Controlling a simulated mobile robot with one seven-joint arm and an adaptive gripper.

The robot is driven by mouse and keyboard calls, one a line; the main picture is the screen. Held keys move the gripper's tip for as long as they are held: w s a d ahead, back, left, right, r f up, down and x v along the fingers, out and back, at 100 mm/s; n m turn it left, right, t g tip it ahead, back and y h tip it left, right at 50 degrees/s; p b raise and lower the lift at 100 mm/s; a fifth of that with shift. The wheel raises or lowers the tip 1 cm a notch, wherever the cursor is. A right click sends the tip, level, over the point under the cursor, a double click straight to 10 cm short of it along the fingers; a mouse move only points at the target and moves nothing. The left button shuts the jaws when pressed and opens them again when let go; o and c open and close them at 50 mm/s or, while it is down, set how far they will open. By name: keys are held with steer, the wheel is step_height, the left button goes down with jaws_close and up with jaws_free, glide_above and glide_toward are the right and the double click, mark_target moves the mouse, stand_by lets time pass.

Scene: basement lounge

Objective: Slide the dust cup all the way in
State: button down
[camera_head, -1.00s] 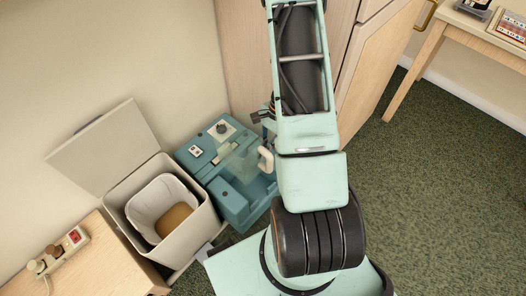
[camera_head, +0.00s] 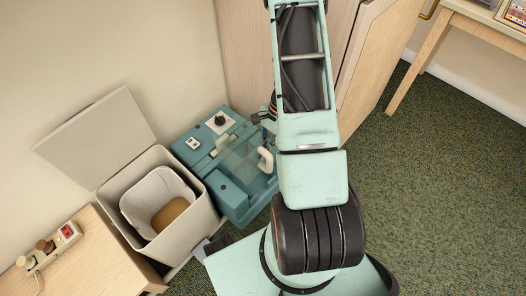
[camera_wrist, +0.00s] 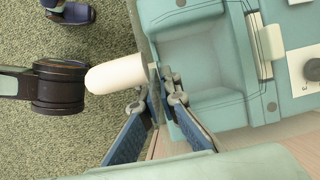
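The teal floor machine (camera_head: 198,157) stands in the corner against the wall, with a black knob on top. Its dust cup (camera_head: 239,158) is a see-through box with a white handle (camera_head: 265,159). In the wrist view the cup (camera_wrist: 200,60) fills the upper middle, and its handle (camera_wrist: 117,74) sticks out to the left. I cannot tell whether the tips touch the cup. In the head view my arm mostly hides the gripper.
An open bin (camera_head: 180,236) with a white liner stands left of the machine. A low wooden table (camera_head: 88,262) with a power strip (camera_head: 50,247) is at lower left. A wooden cabinet (camera_head: 243,50) stands behind. Green carpet (camera_head: 430,190) is clear to the right.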

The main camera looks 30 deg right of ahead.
mark_target(261, 172)
steer(key=shift+f+b, duration=4.1)
steer(key=shift+f, duration=1.35)
steer(key=shift+f+b, duration=0.35)
steer(key=shift+f, duration=2.1)
steer(key=c, duration=2.1)
jaws_free()
steer(key=v, duration=1.2)
steer(key=shift+w, duration=0.1)
